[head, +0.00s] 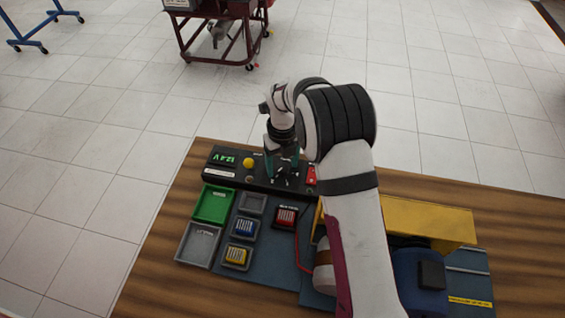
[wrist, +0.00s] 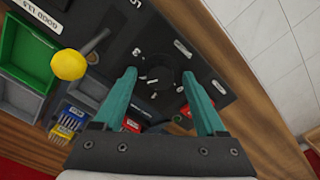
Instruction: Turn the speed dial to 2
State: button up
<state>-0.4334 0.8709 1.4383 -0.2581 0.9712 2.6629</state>
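The speed dial (wrist: 162,77) is a round black knob on a black control panel (wrist: 205,65). It shows in the wrist view between and beyond my fingertips, with a number 3 and other small marks around it. Its exact pointer setting is too small to read. My gripper (wrist: 160,78) has two teal fingers spread wide apart, one on each side of the dial. I cannot tell whether either finger touches it. In the head view my gripper (head: 282,166) is over the panel (head: 222,172), and it hides the dial there.
A yellow knob (head: 248,162) and a green 12.4 V display (head: 223,159) are left of my gripper. A red switch (head: 311,175) is close on the right.

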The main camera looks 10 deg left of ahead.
aim_at(283, 167)
notch_tip(283, 167, up, 16)
dwell(0.5)
jog(key=shift+f, duration=0.1)
